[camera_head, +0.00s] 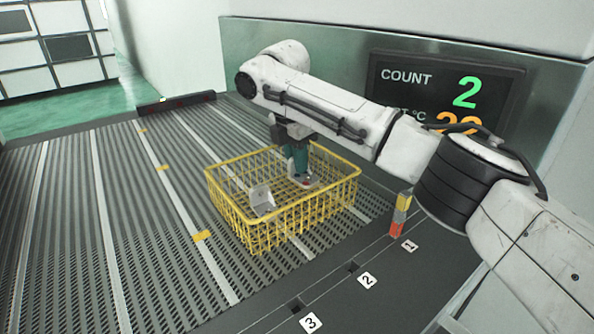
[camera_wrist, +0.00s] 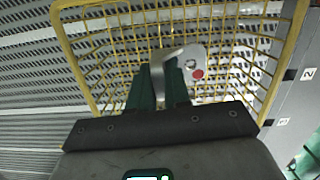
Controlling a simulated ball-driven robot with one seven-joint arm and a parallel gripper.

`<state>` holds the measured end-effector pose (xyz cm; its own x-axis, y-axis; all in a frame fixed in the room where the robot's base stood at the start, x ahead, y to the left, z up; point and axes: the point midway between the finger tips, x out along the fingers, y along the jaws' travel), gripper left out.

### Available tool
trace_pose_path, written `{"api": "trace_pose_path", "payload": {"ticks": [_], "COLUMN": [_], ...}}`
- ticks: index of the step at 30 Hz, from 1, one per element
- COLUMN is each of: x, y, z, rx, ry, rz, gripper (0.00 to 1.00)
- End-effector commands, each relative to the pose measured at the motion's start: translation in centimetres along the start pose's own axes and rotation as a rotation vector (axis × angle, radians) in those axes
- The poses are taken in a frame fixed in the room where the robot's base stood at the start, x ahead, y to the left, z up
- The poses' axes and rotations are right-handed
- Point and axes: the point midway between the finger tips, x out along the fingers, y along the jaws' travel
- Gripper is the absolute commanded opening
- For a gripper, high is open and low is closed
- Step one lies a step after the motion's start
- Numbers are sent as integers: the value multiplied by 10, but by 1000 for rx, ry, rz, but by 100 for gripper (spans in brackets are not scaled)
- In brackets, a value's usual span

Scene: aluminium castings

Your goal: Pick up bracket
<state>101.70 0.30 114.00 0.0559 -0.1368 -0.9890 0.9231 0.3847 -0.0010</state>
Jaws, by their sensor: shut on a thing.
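A yellow wire basket (camera_head: 305,197) stands on the slatted conveyor bed; its rim also shows in the wrist view (camera_wrist: 75,65). My gripper (camera_head: 299,174) reaches down into the basket with its green fingers. In the wrist view my gripper (camera_wrist: 160,78) is shut on a grey metal bracket (camera_wrist: 188,58), which has a red dot and holes in its plate. The same bracket (camera_head: 310,183) shows below the fingers in the head view, low in the basket. I cannot tell whether it touches the basket floor. A second grey bracket (camera_head: 262,199) sits in the basket's left front part, apart from my gripper.
A small orange, grey and yellow post (camera_head: 400,214) stands right of the basket, near label 1 (camera_head: 409,246). A display (camera_head: 445,90) is on the back wall behind my arm. The conveyor (camera_head: 90,220) left of the basket is clear.

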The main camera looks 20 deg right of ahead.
Motion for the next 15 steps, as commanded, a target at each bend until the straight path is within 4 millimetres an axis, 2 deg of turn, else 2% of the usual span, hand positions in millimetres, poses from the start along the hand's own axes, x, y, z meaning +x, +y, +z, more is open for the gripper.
{"api": "trace_pose_path", "payload": {"ticks": [5, 9, 15], "x": [-26, -56, -73], "y": [-18, -37, -62], "z": [-7, -14, -29], "rx": [-2, -1, -1], "ry": [-1, -5, -7], "rz": [4, 6, 5], "gripper": [0, 0, 0]}}
